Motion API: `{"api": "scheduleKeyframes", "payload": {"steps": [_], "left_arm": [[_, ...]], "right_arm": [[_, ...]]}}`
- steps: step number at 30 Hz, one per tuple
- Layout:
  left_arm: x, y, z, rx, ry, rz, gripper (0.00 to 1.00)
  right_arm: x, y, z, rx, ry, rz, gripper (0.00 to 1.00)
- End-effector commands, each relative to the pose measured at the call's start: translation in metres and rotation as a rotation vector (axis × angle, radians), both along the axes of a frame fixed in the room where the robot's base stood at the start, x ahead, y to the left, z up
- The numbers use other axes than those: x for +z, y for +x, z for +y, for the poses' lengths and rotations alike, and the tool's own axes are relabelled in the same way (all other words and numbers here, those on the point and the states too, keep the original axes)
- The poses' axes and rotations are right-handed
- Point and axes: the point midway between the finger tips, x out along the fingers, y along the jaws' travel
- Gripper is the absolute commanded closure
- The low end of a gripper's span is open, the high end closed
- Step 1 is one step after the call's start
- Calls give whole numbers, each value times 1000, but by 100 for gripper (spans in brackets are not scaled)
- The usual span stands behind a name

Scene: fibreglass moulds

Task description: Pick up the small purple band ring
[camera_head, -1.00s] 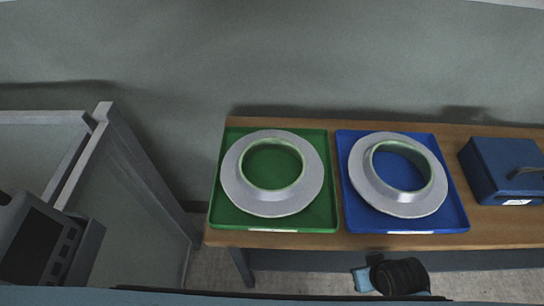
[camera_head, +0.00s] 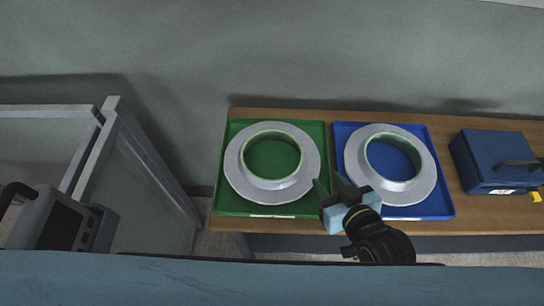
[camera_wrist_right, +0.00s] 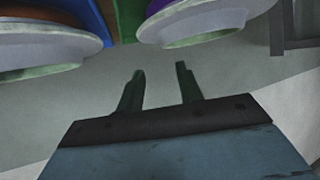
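No small purple band ring can be made out in the head view. The right wrist view shows a purple patch (camera_wrist_right: 157,5) at its top edge, by one ring-shaped mould; I cannot tell what it is. One grey ring-shaped mould (camera_head: 304,181) with a pale green rim lies on a green tray (camera_head: 232,205). A similar mould (camera_head: 421,187) lies on a blue tray (camera_head: 443,208). My right gripper (camera_head: 330,181) is open and empty at the trays' front edge, between the two moulds. Its two fingers show apart in the right wrist view (camera_wrist_right: 160,68). My left gripper is not in view.
A wooden table (camera_head: 485,222) carries the trays, with a blue box (camera_head: 482,163) with a dark handle at the right. A small yellow thing (camera_head: 537,196) shows at the far right. A grey framed panel (camera_head: 150,185) and a device with a screen (camera_head: 62,226) stand left.

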Motion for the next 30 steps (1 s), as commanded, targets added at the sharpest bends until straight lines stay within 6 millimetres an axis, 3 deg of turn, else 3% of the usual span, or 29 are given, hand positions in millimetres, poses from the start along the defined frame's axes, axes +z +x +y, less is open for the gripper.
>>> {"api": "scheduleKeyframes", "payload": {"steps": [5,15,23,30], "left_arm": [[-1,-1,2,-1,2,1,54],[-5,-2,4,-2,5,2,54],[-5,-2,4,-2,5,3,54],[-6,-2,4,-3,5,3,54]], "right_arm": [[-1,13,9,6,16,-44,64],[-24,65,29,6,16,-43,64],[-30,80,36,6,17,-42,64],[-43,108,48,6,16,-42,64]]}}
